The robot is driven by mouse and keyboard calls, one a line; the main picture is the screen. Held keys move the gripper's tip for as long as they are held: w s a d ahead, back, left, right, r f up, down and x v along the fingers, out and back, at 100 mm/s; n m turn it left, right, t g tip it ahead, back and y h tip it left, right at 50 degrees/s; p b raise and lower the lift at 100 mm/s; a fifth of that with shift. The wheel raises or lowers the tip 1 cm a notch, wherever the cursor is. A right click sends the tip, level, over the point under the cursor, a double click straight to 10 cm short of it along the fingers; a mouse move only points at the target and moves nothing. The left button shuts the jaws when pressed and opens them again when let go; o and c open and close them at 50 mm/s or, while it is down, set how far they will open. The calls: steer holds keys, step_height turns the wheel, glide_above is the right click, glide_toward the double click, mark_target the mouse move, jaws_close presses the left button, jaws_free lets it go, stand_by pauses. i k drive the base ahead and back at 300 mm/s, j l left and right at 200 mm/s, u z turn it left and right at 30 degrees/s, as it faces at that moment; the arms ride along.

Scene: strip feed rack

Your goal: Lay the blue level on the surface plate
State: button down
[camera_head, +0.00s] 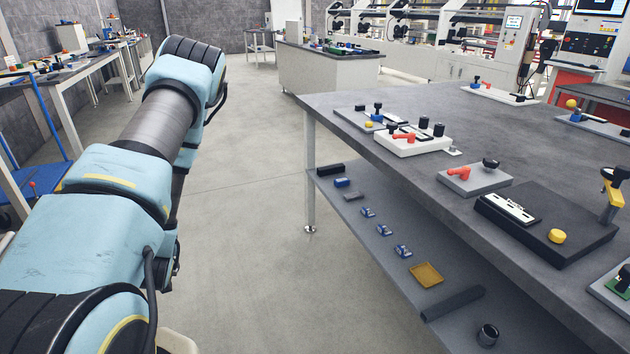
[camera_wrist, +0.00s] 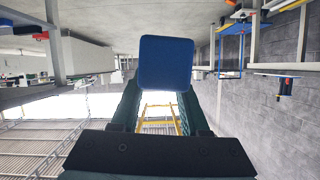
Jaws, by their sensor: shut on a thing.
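My gripper (camera_wrist: 163,100) shows in the wrist view, its two dark green fingers shut on a blue block with a flat, rounded-corner face. I take this block to be the blue level (camera_wrist: 166,62); its face fills the space at the fingertips and hides what lies behind it. It is held in the air, clear of any surface. In the head view my arm reaches up the left side over the floor, and the gripper and level are out of sight. A thick black plate (camera_head: 560,258) lies on the grey table; I cannot tell whether it is the surface plate.
The grey table (camera_head: 420,185) carries a white fixture (camera_head: 412,148) with red and black knobs and a grey plate with a red handle (camera_head: 459,173). Its lower shelf (camera_head: 375,245) holds small blue parts, a yellow tray (camera_head: 427,275) and a black cup (camera_head: 488,335). The aisle floor is clear.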

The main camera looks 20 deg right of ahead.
mark_target(549, 206)
steer(key=z, duration=1.5)
steer(key=i+z, duration=0.15)
steer(key=z, duration=0.2)
steer(key=i+z, duration=0.15)
steer(key=z, duration=0.2)
steer(key=i+j+z, duration=0.1)
steer(key=z, duration=0.25)
